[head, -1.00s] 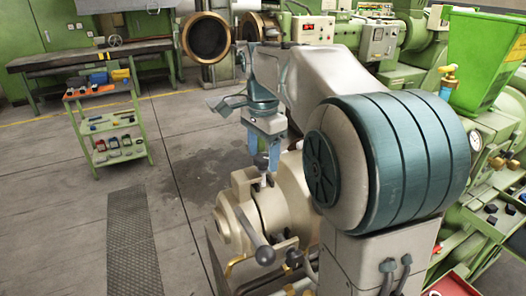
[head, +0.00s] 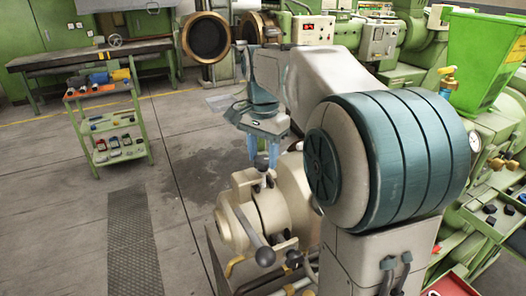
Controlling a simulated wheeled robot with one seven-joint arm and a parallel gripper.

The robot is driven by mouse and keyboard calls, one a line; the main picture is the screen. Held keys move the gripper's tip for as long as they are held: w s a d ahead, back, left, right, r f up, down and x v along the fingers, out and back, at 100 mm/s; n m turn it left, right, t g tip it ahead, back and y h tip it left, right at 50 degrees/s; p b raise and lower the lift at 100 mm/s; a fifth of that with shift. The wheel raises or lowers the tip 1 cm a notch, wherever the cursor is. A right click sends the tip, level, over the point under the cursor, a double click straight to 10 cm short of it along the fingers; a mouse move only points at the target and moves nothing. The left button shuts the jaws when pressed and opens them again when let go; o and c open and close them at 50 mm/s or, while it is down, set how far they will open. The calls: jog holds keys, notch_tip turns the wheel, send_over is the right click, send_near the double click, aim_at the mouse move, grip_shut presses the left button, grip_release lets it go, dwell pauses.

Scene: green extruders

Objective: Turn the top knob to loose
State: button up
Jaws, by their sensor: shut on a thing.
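The top knob (head: 262,161) is a small dark grey ball on a short stem, on top of a cream, round-bodied machine (head: 236,226) in the lower middle of the head view. My gripper (head: 263,153) points down from above with its blue fingers around the knob, shut on it. The fingers hide part of the knob. A second dark ball knob (head: 265,256) on a lever sticks out at the machine's front, apart from my gripper.
My arm covers much of the machine's right side. A green cart (head: 118,128) with tools stands at the left. A green hopper (head: 483,55) and green machinery fill the right. The floor (head: 185,215) between cart and machine is clear.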

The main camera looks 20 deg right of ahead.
aim_at(262, 159)
jog(key=n, duration=0.5)
jog(key=shift+r+n+p, duration=0.1)
jog(key=shift+n+p, duration=0.2)
jog(key=shift+p, duration=0.1)
jog(key=n, duration=0.5)
jog(key=shift+n, duration=0.3)
jog(key=shift+p, duration=0.3)
jog(key=o, duration=1)
notch_tip(262, 159, up, 14)
jog(key=shift+f, duration=0.15)
